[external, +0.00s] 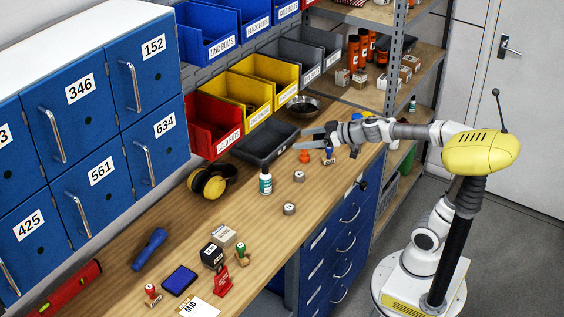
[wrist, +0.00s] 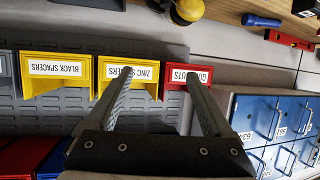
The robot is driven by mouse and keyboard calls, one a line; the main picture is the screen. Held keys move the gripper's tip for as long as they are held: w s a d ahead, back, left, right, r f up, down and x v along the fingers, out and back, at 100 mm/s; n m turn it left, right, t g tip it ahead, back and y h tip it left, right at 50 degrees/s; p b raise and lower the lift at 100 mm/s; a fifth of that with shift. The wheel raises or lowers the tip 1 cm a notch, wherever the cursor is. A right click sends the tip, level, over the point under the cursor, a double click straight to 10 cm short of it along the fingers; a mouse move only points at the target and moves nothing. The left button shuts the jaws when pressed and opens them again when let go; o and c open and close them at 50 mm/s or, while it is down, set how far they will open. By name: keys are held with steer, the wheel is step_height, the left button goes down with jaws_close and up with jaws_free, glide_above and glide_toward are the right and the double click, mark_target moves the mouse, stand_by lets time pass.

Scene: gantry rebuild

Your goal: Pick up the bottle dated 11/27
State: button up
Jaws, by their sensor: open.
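A small white bottle with a teal label (external: 265,183) stands upright on the wooden workbench (external: 200,215), in front of the black tray. Another small bottle with a teal part (external: 412,104) stands on the shelf rack at the right. No date can be read on either one. My gripper (external: 301,141) is open and empty above the bench, up and to the right of the bench bottle and apart from it. In the wrist view its two fingers (wrist: 157,72) are spread in front of the bins, and no bottle shows between them.
A black tray (external: 248,151), yellow ear muffs (external: 210,184), grey round pieces (external: 299,176) and an orange item (external: 304,157) lie around the bottle. Stamps and a blue torch (external: 150,248) are nearer the front. Bins and blue lockers (external: 75,135) line the back.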

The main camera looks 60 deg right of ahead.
glide_toward(265, 179)
steer(key=s+d, duration=0.3)
steer(key=p+x, duration=0.5)
steer(key=x, duration=0.6)
steer(key=shift+w+a+r, duration=0.1)
steer(key=shift+a+r, duration=0.05)
steer(key=shift+x, duration=2.9)
steer(key=shift+a+r, duration=0.15)
steer(key=shift+a, duration=0.05)
jaws_close()
